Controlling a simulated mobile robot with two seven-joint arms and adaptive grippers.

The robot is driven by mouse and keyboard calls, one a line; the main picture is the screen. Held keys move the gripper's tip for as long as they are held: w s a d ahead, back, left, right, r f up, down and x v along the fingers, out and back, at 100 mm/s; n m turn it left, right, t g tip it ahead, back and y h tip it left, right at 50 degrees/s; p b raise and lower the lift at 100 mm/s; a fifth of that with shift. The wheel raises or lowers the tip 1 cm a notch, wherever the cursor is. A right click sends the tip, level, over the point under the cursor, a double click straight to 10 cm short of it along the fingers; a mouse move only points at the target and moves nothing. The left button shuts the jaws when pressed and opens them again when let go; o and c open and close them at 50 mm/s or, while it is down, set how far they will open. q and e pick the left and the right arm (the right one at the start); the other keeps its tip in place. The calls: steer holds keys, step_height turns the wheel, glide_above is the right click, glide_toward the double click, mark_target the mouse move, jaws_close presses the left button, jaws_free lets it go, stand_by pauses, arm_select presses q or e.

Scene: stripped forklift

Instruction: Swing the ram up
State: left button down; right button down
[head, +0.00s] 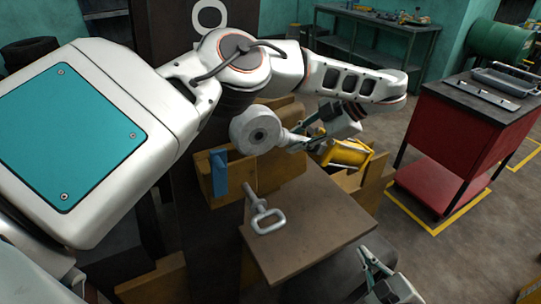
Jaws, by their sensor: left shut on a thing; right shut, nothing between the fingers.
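A pale grey cylinder (256,130) with a round end face and a thin rod running right looks like the ram. It stands above the ochre forklift frame, in the middle of the head view. My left gripper (306,141) comes down from my forearm at its right, shut on the rod end; its fingertips are partly hidden. A grey pin with a loop handle (266,215) lies on the brown plate (305,240) below. My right gripper (368,259) is at the bottom edge, shut and empty, in front of the plate, away from the ram.
A yellow part (347,153) sits just right of my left gripper. A blue block (219,173) stands at the ochre frame (280,172). A red cart (455,140) with a tray on top stands at right. A green bench (375,40) is behind. Grey floor between is clear.

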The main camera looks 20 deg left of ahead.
arm_select(q)
steer(key=shift+w+a+r, duration=0.1)
steer(key=shift+w+r, duration=0.15)
steer(key=shift+r, duration=0.05)
arm_select(e)
steer(key=s+a+r+n+g+y, duration=0.1)
steer(key=a+r+n+g+y, duration=0.2)
steer(key=a+r+n, duration=0.85)
steer(key=s+a+r+n+g+y, duration=0.1)
steer(key=a+r+n+g+y, duration=0.15)
steer(key=a+r+n, duration=0.9)
arm_select(q)
steer(key=shift+f, duration=0.1)
arm_select(e)
steer(key=w+a+f+n, duration=0.1)
steer(key=w+a+n, duration=0.3)
steer(key=n, duration=0.1)
steer(key=shift+w+a, duration=0.2)
steer(key=shift+w, duration=0.15)
